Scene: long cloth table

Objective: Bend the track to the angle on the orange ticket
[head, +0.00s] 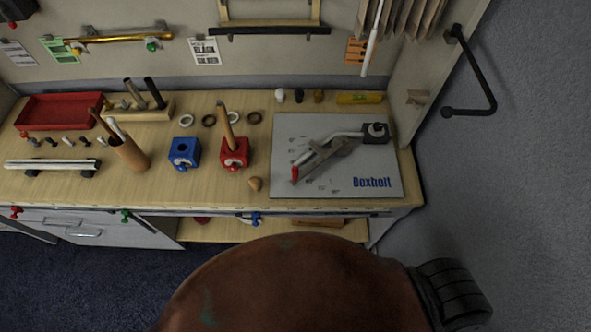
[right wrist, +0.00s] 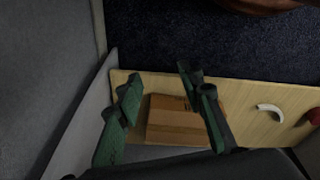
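A pale bar that looks like the track (head: 345,134) lies across the grey Boxholt board (head: 300,130) at the right of the bench. It runs to a dark clamp-like block (head: 376,133). A grey lever-like part (head: 318,158) with a red end lies along it; its exact contact is too small to tell. The orange ticket (head: 356,51) hangs on the back wall; its writing is unreadable. My right gripper (right wrist: 160,82) is open and empty, with green fingers, above a lower shelf in the right wrist view. My left gripper is not in view.
The bench (head: 190,185) holds blue (head: 184,152) and red (head: 234,152) blocks, a tool cup (head: 130,154), a red tray (head: 60,111) and a pale rail (head: 48,165). A brown rounded form (head: 300,290) fills the near foreground.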

